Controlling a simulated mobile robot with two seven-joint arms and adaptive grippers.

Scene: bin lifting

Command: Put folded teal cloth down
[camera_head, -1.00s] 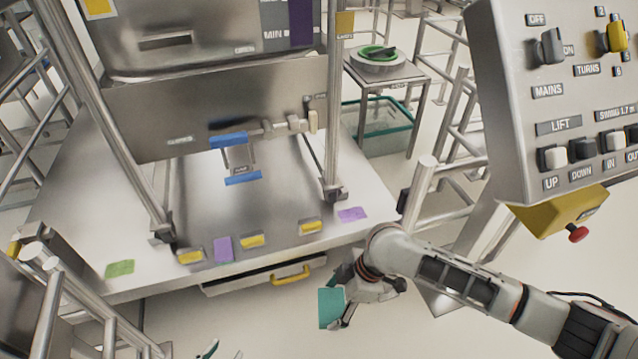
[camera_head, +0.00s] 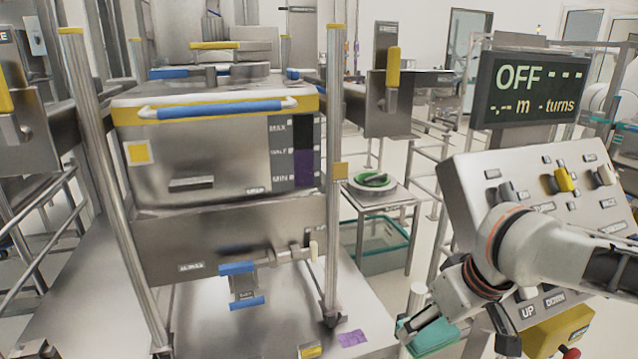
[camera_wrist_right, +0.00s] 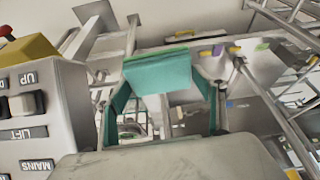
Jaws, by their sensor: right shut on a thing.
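The folded teal cloth (camera_head: 434,338) is in my right gripper (camera_head: 420,322), low on the right in the head view, in front of the control panel. In the right wrist view the cloth (camera_wrist_right: 158,73) hangs between the two fingers, which are shut on it. It is held in the air, clear of any surface that I can make out. My left gripper is not in view.
The control panel (camera_head: 545,190) stands close behind my right arm, with a yellow box (camera_head: 560,335) below it. A steel bin (camera_head: 220,150) sits in a lift frame at left. A small stool (camera_head: 385,205) stands behind, over a teal-rimmed tub (camera_head: 375,250).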

